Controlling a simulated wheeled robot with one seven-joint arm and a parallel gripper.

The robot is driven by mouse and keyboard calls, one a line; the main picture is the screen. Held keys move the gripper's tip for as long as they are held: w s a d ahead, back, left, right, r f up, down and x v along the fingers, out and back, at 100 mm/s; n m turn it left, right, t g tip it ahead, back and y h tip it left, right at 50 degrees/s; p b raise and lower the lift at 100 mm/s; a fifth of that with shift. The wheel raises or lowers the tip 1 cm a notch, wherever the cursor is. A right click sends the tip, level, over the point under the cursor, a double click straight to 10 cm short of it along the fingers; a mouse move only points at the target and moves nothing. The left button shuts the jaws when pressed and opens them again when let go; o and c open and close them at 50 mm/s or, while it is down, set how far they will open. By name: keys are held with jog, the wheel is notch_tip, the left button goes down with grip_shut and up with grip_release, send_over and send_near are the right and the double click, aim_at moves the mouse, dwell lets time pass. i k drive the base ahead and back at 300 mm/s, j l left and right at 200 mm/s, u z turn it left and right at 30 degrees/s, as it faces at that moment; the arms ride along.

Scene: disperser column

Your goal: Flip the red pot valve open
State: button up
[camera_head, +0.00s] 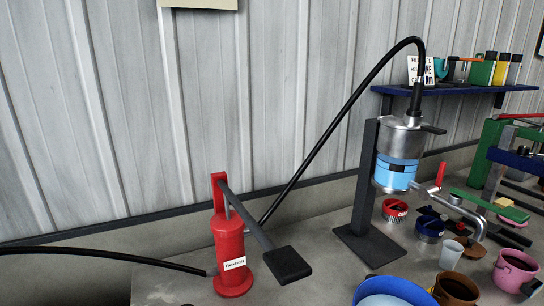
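The red valve handle (440,174) stands nearly upright on the metal outlet pipe (455,207) at the right side of the pot. The pot (397,160) is a silver cylinder with a light blue band, held on a dark stand (366,185). The pipe slopes down to the right and bends downward at its end. A black hose joins the top of the pot. My gripper is not in view.
A red hand pump (230,255) with a grey lever and black pad (287,265) stands at centre. A white cup (451,254), a blue bowl (390,290), a brown pot (455,289) and a pink pot (514,270) crowd the lower right. A blue shelf (455,89) hangs above.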

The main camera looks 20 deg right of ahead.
aim_at(443, 165)
jog(key=l+u, duration=0.2)
jog(key=u, duration=0.2)
jog(key=l+u, duration=0.2)
jog(key=l, duration=0.25)
jog(key=k+l+u, duration=0.2)
jog(key=l, duration=0.25)
jog(key=k+l+u, duration=0.2)
jog(key=l, duration=0.25)
jog(key=k+l, duration=0.1)
jog(key=l, duration=0.3)
jog(key=k+l, duration=0.15)
jog(key=l, duration=0.3)
jog(key=k+l, duration=0.1)
jog(key=l, duration=0.3)
jog(key=k+l+u, duration=0.1)
jog(key=l, duration=0.35)
jog(key=k+l, duration=0.2)
jog(key=l, duration=0.2)
jog(key=k+l, duration=0.15)
jog(key=l, duration=0.25)
